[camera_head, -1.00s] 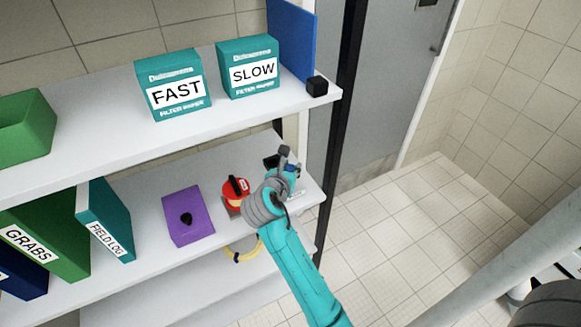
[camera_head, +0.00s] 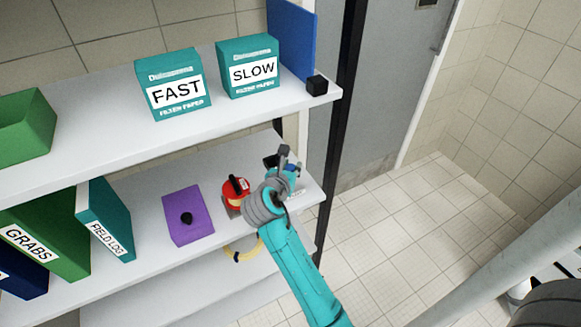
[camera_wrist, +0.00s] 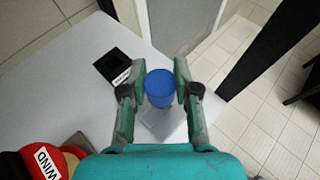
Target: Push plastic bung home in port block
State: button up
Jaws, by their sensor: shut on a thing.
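The blue plastic bung (camera_wrist: 160,84) is between the two fingertips of my gripper (camera_wrist: 161,90) in the wrist view. My gripper is shut on it. A pale grey block-like piece (camera_wrist: 168,126) shows below the bung, between the fingers; it may be the port block. I cannot tell how deep the bung sits or whether it touches that piece. In the head view, my wrist mostly hides this spot near the right end of the lower shelf (camera_head: 150,262); a bit of blue (camera_head: 291,168) shows beside my gripper (camera_head: 294,175).
A black open-topped holder (camera_wrist: 118,68) with a white label stands left of the bung. A red round item (camera_head: 235,193) and a purple block (camera_head: 187,215) with a black knob lie further left. The upper shelf (camera_head: 230,112) overhangs behind. Open floor lies to the right.

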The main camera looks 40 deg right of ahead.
jog(key=shift+f, duration=2.05)
jog(key=o, duration=1)
jog(key=v, duration=1.2)
